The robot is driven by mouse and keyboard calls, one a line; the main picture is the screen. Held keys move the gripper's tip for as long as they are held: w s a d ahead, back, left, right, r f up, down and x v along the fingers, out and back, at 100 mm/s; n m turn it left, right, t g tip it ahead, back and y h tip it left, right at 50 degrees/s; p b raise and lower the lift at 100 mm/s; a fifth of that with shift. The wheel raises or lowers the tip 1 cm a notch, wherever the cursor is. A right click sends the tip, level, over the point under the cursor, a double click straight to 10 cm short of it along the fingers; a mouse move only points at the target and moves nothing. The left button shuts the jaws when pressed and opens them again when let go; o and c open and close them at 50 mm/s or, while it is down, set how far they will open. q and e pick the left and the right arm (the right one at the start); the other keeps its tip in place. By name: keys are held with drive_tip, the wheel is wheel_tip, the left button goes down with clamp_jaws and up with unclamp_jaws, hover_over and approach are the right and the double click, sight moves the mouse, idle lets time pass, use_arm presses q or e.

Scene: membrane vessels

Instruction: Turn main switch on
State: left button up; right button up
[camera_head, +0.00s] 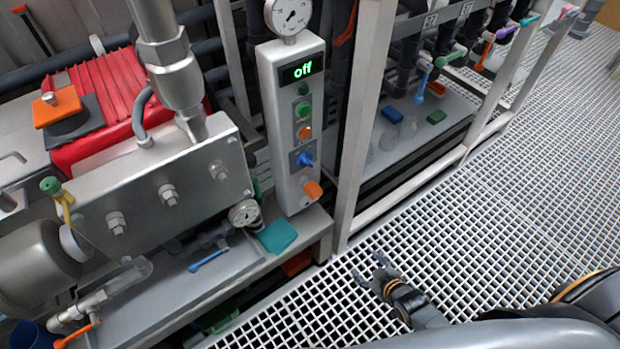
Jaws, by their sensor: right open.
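A tall grey control box (289,130) stands upright at the picture's middle. Its small display (302,69) reads "off" in green letters. Below the display sit green buttons (303,110), an orange-red button (304,133), a blue knob (305,159) and an orange knob (313,189) at the bottom. I see no label telling which of these is the main switch. My right gripper (369,267) is open and empty, low over the grating, to the right of and below the box, apart from it. My left gripper is not in view.
A round gauge (291,14) tops the box. A white frame post (362,120) stands just right of it. A metal block with bolts (160,190) and a red ribbed motor (100,100) are at left. A teal piece (277,236) lies below the box. The grating floor (520,190) is open.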

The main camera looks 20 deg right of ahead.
drive_tip(key=w+a+r+n+t+y+b, duration=0.2)
drive_tip(key=w+r+t+b, duration=0.2)
drive_tip(key=w+r, duration=0.5)
drive_tip(key=n+t+y+b, duration=0.3)
approach(308, 163)
drive_tip(key=b+x, duration=0.1)
drive_tip(key=x, duration=0.7)
drive_tip(key=shift+d+f, duration=0.1)
drive_tip(key=shift+f, duration=0.05)
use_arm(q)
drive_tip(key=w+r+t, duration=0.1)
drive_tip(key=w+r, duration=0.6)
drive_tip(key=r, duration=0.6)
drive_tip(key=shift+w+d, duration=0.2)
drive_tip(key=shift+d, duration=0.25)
use_arm(e)
drive_tip(key=shift+w+a, duration=0.25)
drive_tip(key=shift+w, duration=0.4)
drive_tip(key=c, duration=1.2)
